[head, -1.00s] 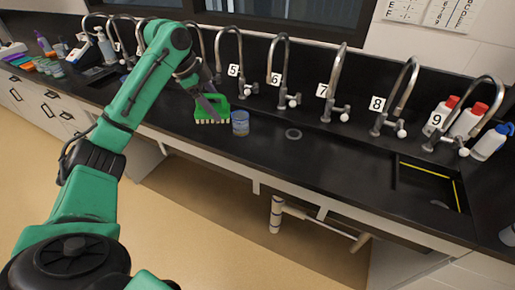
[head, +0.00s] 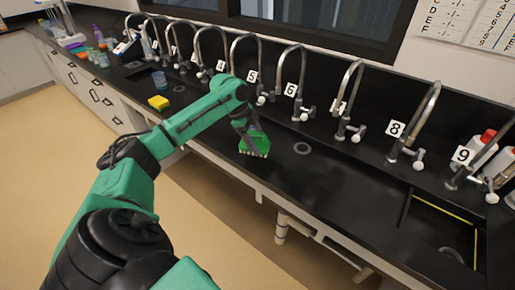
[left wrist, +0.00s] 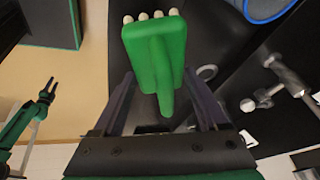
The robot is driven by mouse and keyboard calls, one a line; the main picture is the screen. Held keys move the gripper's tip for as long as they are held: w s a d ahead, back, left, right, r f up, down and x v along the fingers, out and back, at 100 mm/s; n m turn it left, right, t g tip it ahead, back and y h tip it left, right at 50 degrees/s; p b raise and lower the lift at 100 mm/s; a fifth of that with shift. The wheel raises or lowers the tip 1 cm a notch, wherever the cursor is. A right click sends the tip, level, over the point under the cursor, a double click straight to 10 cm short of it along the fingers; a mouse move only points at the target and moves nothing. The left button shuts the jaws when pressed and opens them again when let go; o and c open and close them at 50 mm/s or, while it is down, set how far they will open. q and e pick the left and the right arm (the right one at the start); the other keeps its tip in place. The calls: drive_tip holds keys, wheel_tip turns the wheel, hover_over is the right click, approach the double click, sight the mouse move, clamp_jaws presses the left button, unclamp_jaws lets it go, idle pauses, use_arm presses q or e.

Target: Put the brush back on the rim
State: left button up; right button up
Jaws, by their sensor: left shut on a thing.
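The green brush (head: 254,145) with pale bristles is in my left gripper (head: 247,122), near the front edge of the black counter. In the left wrist view the brush (left wrist: 155,50) sticks out between the shut fingers, its handle in the grip and its bristles at the far end. I cannot tell its exact height over the counter. A sink (head: 413,222) with a yellow strip along its edge is at the right. A far smaller gripper (left wrist: 47,90) shows at the left of the wrist view, likely my right one; its jaws are too small to read.
A row of numbered taps (head: 292,85) lines the counter's back. A dark ring (head: 302,148) lies right of the brush. A yellow sponge (head: 158,102) and a blue cup (head: 160,79) are at left. A blue-rimmed thing (left wrist: 262,10) is close by in the wrist view.

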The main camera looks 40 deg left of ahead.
use_arm(q)
drive_tip(key=f, duration=0.4)
drive_tip(key=shift+s+a+f+p, duration=0.1)
drive_tip(key=shift+s+a+p, duration=0.1)
drive_tip(key=shift+s+p, duration=0.1)
drive_tip(key=o, duration=1.2)
drive_tip(key=shift+d, duration=0.1)
drive_tip(key=shift+w, duration=0.1)
drive_tip(key=shift+a+r, duration=0.25)
drive_tip(key=shift+r, duration=0.1)
drive_tip(key=b+v, duration=0.2)
drive_tip(key=v, duration=0.9)
drive_tip(key=shift+d, duration=0.15)
drive_tip(key=shift+r, duration=0.15)
use_arm(e)
drive_tip(key=shift+w+d+f, duration=0.25)
drive_tip(key=shift+f, duration=0.35)
